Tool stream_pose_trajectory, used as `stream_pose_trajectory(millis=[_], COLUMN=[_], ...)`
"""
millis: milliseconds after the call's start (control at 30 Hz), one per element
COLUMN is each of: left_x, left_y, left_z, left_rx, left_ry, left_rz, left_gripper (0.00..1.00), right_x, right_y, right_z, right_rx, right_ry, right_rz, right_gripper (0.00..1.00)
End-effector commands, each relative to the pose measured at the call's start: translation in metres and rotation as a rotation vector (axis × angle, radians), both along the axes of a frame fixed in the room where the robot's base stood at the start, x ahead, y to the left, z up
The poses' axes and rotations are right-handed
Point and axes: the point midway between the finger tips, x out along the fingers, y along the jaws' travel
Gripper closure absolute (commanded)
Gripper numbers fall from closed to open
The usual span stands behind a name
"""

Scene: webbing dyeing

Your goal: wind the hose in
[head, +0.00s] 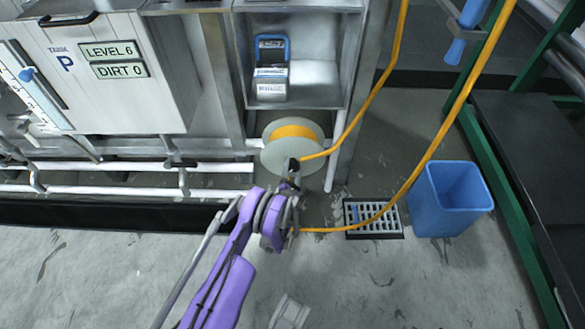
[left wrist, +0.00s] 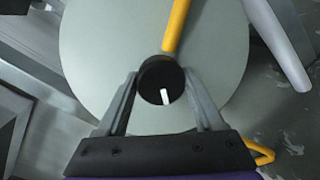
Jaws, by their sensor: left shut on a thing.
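The hose reel (head: 276,160) has pale round flanges and orange hose wound between them. It sits low under the shelf bay. In the left wrist view its pale flange (left wrist: 95,50) fills the middle. My left gripper (head: 292,172) is at the reel's front face, shut on a black round knob (left wrist: 152,73) with a white mark, one finger on each side. A yellow bar or hose piece (left wrist: 176,25) runs up from the knob; I cannot tell which. The orange hose (head: 437,146) runs loose over the floor drain and up to the right.
A blue bin (head: 450,198) stands right of the floor drain (head: 373,229). White pipes (head: 130,191) run low along the machine at left. A green frame (head: 510,205) edges the right side.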

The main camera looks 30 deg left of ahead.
Motion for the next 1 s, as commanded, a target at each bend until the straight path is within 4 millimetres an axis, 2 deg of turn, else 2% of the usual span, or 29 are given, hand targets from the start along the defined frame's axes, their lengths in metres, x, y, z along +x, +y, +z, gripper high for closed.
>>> stream_pose_trajectory(millis=[1000], left_x=[0.0019], left_y=[-0.0016], left_z=[0.0012], left_rx=[0.785], left_ry=[0.483], left_rz=[-0.003], left_gripper=[0.87], right_x=[-0.0007], right_y=[0.0], right_z=[0.0031], right_rx=[0.0], right_ry=[0.001], right_rz=[0.0], right_gripper=[0.6])
